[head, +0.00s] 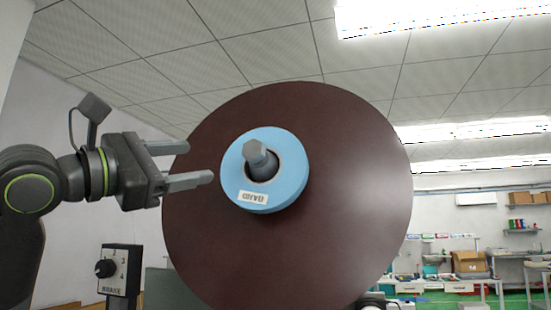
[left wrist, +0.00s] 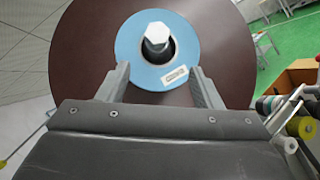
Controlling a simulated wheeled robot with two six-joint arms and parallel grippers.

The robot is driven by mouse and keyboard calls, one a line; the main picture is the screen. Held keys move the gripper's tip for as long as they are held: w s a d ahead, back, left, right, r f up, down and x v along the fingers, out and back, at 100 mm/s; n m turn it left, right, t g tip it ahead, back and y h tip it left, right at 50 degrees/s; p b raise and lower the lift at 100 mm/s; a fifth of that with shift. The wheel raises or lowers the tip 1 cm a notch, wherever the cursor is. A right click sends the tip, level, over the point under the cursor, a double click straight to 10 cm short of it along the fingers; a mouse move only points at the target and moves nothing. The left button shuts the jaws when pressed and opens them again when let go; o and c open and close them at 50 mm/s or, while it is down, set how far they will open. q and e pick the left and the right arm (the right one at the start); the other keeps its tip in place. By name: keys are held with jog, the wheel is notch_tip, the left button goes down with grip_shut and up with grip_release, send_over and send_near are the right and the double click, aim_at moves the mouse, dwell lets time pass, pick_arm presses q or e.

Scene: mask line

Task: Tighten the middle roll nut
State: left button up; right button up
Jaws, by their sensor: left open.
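The roll nut (head: 256,152) is a grey hex head at the centre of a blue roll (head: 291,177) labelled "BAND", in front of a large dark brown disc (head: 350,200). My left gripper (head: 196,163) is open and empty. In the head view it is left of the nut, its fingers pointing towards the blue roll. In the left wrist view the nut (left wrist: 156,34) shows beyond and between the open fingertips (left wrist: 158,76), apart from them. My right gripper does not show clearly; only a small dark piece is visible at the bottom edge of the head view.
A box with a black knob (head: 105,268) stands at the lower left of the head view. Shelves and a bench with cardboard boxes (head: 469,262) are far back on the right. Rolls and a cardboard box (left wrist: 298,75) show at the right of the left wrist view.

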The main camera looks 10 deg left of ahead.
aim_at(249, 150)
pick_arm(q)
jog(key=p+x, duration=0.3)
jog(key=x, duration=0.2)
jog(key=p+x, duration=0.4)
jog(key=x, duration=0.1)
jog(key=r+p+x, duration=0.1)
jog(key=p+x, duration=0.2)
jog(key=x, duration=0.2)
jog(key=shift+w, duration=0.1)
jog(key=shift+w+d+p, duration=0.45)
jog(key=shift+w, duration=0.2)
jog(key=c, duration=1)
